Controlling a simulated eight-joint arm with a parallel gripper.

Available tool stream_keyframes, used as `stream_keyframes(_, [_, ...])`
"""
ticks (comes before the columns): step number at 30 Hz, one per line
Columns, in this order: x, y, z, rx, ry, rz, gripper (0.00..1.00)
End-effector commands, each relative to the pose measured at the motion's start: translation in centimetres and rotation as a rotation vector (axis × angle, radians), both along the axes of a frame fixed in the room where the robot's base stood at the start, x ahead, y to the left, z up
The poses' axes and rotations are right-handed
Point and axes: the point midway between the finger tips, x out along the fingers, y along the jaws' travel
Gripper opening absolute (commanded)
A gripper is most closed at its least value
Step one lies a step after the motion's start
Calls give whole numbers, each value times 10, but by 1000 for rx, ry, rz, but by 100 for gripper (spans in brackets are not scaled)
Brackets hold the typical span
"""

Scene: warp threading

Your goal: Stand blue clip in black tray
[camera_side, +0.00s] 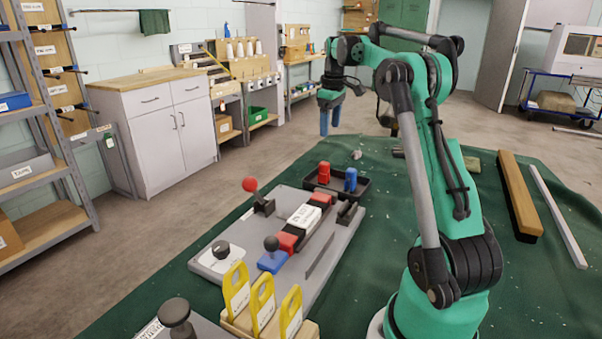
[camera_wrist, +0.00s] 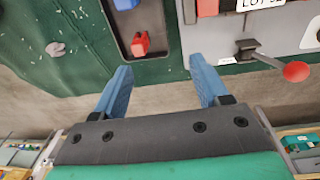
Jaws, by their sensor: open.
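The blue clip (camera_side: 350,180) stands upright in the right part of the black tray (camera_side: 332,190), beside a red clip (camera_side: 324,173). In the wrist view the red clip (camera_wrist: 140,44) is near the tray's close end, and the blue clip (camera_wrist: 126,4) is cut by the top edge; the tray floor (camera_wrist: 155,22) shows around them. My gripper (camera_side: 330,124) is high above and behind the tray, pointing down, with nothing between its fingers. In the wrist view my gripper (camera_wrist: 160,68) is spread open, apart from both clips.
A grey plate (camera_side: 330,255) in front of the tray carries red blocks, a labelled block (camera_side: 304,217), a red-ball lever (camera_side: 250,185) and a blue block with a dark knob (camera_side: 272,261). Yellow tags (camera_side: 262,305) stand nearer.

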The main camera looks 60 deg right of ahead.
Motion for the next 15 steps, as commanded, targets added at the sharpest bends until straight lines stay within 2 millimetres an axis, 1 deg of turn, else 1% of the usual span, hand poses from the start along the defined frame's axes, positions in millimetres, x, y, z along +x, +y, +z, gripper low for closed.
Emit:
stream_keyframes(1, [15,29,8,-21,-27,19,68])
stream_keyframes(2, [22,46,12,-35,-48,21,68])
stream_keyframes(3, [30,68,16,-51,-76,23,68])
stream_keyframes(5, [37,102,20,-68,-122,29,68])
stream_keyframes(6, [39,125,21,-76,-154,31,68])
stream_keyframes(8, [40,158,21,-84,-205,37,68])
stream_keyframes(9, [38,180,19,-85,-240,40,68])
stream_keyframes(10, [36,196,17,-84,-267,43,68])
stream_keyframes(11, [32,212,14,-81,-293,46,68])
stream_keyframes(12, [27,232,10,-73,-329,50,68])
stream_keyframes(15, [11,275,-5,-45,-413,59,68])
